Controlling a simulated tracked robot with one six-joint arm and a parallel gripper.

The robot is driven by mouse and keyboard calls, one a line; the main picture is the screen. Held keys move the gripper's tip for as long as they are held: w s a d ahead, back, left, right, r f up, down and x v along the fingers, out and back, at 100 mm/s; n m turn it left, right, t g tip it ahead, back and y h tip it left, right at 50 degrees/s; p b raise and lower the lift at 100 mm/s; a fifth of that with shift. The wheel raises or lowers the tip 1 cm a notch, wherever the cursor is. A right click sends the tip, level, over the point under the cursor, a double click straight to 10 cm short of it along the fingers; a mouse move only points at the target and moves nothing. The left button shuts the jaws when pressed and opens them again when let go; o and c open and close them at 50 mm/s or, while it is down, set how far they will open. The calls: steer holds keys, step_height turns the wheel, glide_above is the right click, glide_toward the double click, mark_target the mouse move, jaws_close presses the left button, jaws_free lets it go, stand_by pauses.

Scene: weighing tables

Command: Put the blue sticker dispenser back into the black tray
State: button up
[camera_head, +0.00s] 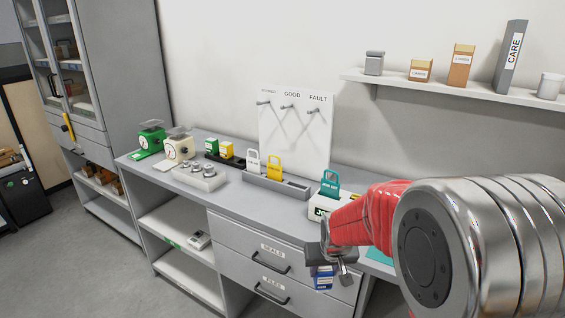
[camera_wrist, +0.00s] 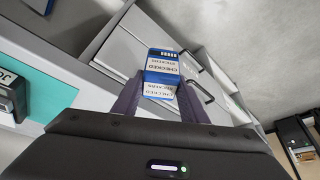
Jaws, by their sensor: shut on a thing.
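The blue sticker dispenser (camera_wrist: 162,73), with a white label reading "CHECKED STICKERS", is between my gripper's fingers in the wrist view. My gripper (camera_wrist: 160,92) is shut on it. In the head view, the dispenser (camera_head: 323,279) hangs from my gripper (camera_head: 330,262) in front of the bench's drawer fronts, below the bench top. The black tray (camera_head: 238,164) lies on the bench top, left of the pegboard's foot, well to the left of my gripper. A green dispenser (camera_head: 212,146) and a yellow dispenser (camera_head: 227,149) stand in it; its right part looks bare.
A grey tray (camera_head: 258,180) with white and yellow tags stands right of the black tray. A white weight block (camera_head: 200,178) and two scales (camera_head: 150,141) stand to the left. A teal tag (camera_head: 330,183) on a white box stands near my arm. The pegboard (camera_head: 297,135) rises behind.

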steer(key=s+f, duration=0.3)
steer(key=f, duration=1)
steer(key=shift+s+f, duration=0.2)
steer(key=shift+s, duration=0.2)
steer(key=shift+s, duration=0.15)
